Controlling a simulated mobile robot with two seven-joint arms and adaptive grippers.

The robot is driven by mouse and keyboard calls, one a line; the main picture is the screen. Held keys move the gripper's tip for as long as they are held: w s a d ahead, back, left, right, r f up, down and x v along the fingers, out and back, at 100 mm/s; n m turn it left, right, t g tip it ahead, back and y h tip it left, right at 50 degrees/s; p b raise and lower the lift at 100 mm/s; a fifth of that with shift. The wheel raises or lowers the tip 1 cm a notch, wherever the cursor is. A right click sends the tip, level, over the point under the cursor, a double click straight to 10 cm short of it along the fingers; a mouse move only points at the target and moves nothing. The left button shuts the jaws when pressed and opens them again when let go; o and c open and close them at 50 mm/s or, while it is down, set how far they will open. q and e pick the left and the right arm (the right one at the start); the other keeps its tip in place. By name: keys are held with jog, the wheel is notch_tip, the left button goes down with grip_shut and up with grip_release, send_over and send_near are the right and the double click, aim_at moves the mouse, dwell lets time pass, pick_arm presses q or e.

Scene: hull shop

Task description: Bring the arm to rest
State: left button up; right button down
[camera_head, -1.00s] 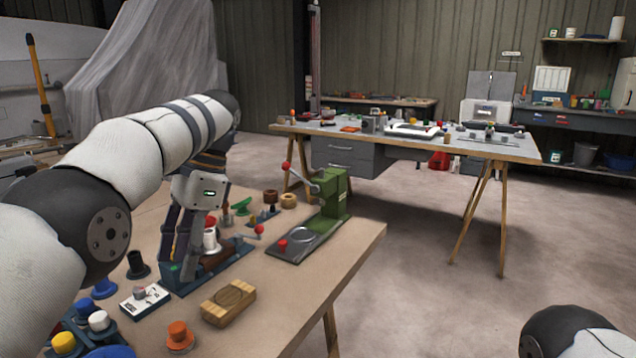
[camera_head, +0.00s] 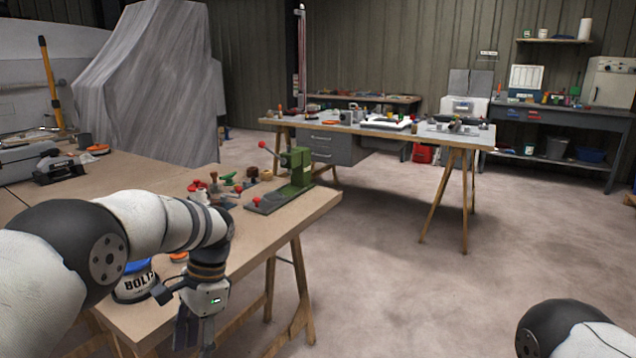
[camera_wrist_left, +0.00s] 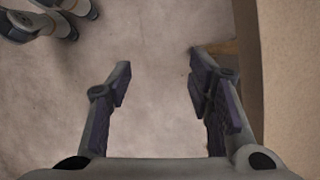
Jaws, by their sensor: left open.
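My left arm comes in from the left in the head view. Its gripper (camera_head: 194,334) hangs pointing down at the near edge of the wooden workbench (camera_head: 270,232). In the left wrist view the left gripper (camera_wrist_left: 160,75) is open, with its two fingers wide apart and nothing between them. Bare concrete floor shows below it, and the bench edge (camera_wrist_left: 250,60) runs along the right.
A green lever press (camera_head: 298,168) stands on the workbench among small coloured parts. A tub marked BOLT (camera_head: 133,285) stands close to my left forearm. A second table (camera_head: 400,130) is farther back. The floor (camera_head: 400,280) between is clear.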

pick_arm(q)
jog(key=s+f+n+h, duration=0.2)
jog(key=s+f+n, duration=0.2)
jog(key=s+f, duration=1.65)
jog(key=s+r+n, duration=0.2)
jog(key=s+r, duration=0.1)
jog(key=s, duration=0.9)
jog(key=s+r+n+p, duration=0.1)
jog(key=s+r+n, duration=0.1)
jog(key=s, duration=1)
jog(key=shift+a+r+n+t, duration=0.3)
jog(key=shift+r+n, duration=0.1)
jog(key=shift+n, duration=0.2)
pick_arm(e)
jog(key=shift+w+r+t, duration=0.4)
jog(key=shift+w+r, duration=0.35)
jog(key=shift+r, duration=0.25)
pick_arm(q)
jog(key=shift+s, duration=0.1)
